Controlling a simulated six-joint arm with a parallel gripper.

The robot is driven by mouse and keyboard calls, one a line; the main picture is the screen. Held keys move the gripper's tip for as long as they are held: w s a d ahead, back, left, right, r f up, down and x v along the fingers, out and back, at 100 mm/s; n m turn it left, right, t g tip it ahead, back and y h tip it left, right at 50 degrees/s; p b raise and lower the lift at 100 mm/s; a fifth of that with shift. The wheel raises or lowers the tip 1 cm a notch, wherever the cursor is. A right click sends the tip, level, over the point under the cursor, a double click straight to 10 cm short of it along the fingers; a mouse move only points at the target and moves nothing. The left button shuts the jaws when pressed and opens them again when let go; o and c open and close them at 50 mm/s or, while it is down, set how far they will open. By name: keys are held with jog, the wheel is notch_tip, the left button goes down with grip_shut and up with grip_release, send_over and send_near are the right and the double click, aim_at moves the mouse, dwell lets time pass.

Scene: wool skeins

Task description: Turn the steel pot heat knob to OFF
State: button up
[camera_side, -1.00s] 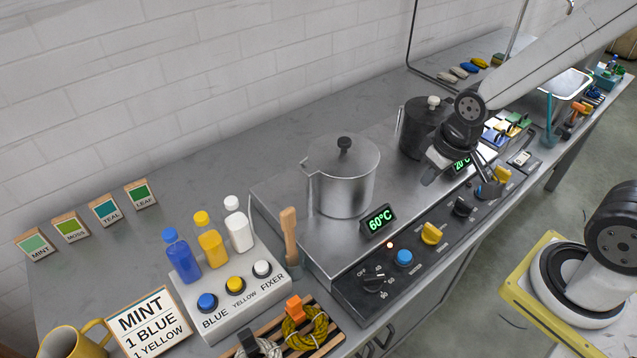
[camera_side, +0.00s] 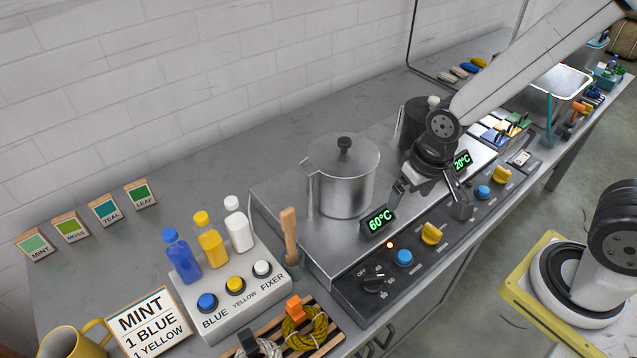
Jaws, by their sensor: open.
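The steel pot (camera_side: 341,182) stands lidded on the steel hob, with a green 60°C display (camera_side: 379,219) in front of it. The black heat knob (camera_side: 374,282) sits on the dark front panel below, with OFF and temperature marks around it. A small red light (camera_side: 390,245) glows near it. My gripper (camera_side: 428,203) is open and empty, above the panel to the right of the 60°C display, up and right of the knob and apart from it. Its fingers point down. The second black knob, right of the yellow one, is hidden behind my gripper.
A blue button (camera_side: 404,257) and a yellow knob (camera_side: 432,233) lie on the panel between the heat knob and my gripper. A dark pot (camera_side: 413,128) stands behind my arm. A wooden-handled tool (camera_side: 289,236) stands left of the hob. The dye-bottle stand (camera_side: 232,299) is farther left.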

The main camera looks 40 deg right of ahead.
aim_at(374, 276)
jog(key=s+a+f+m, duration=0.1)
jog(key=a, duration=0.2)
jog(key=s+a+f+m+g, duration=0.1)
jog(key=a+f, duration=0.1)
jog(key=a, duration=0.1)
jog(key=s+a+f+m, duration=0.1)
jog(key=a+f+m, duration=0.1)
jog(key=a, duration=0.2)
jog(key=shift+a+f+g, duration=0.1)
jog(key=shift+g, duration=0.3)
jog(key=shift+f, duration=0.15)
jog(key=shift+f, duration=3.75)
jog(key=c, duration=1.3)
